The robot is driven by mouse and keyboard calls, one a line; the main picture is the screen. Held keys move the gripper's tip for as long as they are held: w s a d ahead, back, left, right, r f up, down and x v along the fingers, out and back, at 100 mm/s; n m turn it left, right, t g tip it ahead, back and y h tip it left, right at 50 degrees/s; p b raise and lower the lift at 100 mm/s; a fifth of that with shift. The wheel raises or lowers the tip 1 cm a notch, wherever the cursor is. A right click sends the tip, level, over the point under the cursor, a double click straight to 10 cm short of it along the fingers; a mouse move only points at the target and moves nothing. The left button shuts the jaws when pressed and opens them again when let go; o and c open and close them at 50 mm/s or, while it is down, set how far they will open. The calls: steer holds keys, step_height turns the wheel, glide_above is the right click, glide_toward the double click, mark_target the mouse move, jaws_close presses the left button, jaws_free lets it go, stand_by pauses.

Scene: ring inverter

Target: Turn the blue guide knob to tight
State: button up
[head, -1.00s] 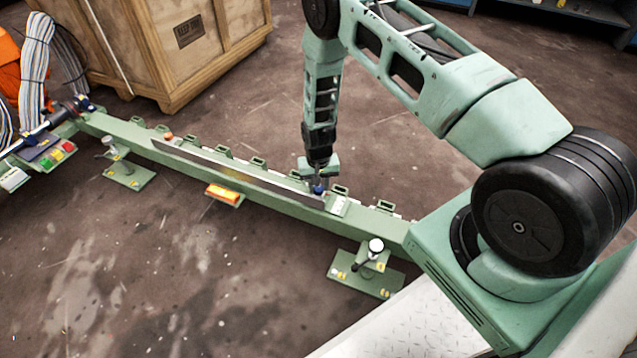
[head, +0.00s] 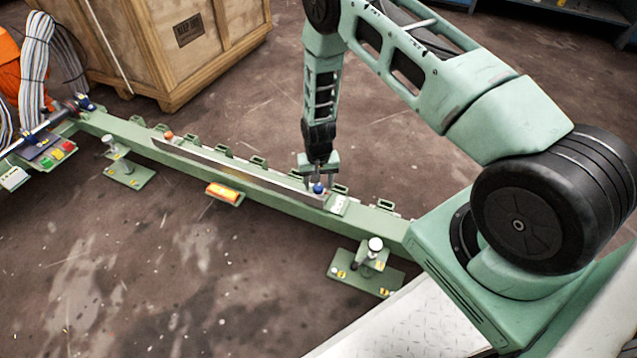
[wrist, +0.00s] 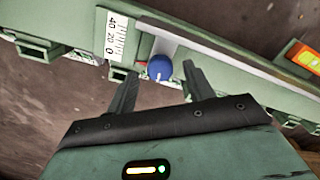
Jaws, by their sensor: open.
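The blue guide knob (head: 318,188) sits at the right end of the long grey guide bar on the green rail (head: 280,194). In the wrist view the round blue knob (wrist: 160,68) has a pale mark on its lower edge. My gripper (head: 319,180) points down at the knob from above. In the wrist view my gripper (wrist: 157,78) is open, with one dark finger on each side of the knob and a gap on both sides. The fingers do not appear to touch it. A white scale plate (wrist: 117,37) marked 40, 20, 0 lies left of the knob.
An orange knob (head: 169,135) is at the bar's far left end. An orange-topped block (head: 223,193) sticks out in front of the rail. Clamp stands with pale knobs (head: 376,245) stand in front of it. A wooden crate (head: 165,45) is behind.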

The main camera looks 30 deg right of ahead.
mark_target(318, 187)
step_height(318, 187, up, 16)
steer(key=p, duration=0.5)
steer(key=shift+r, duration=0.2)
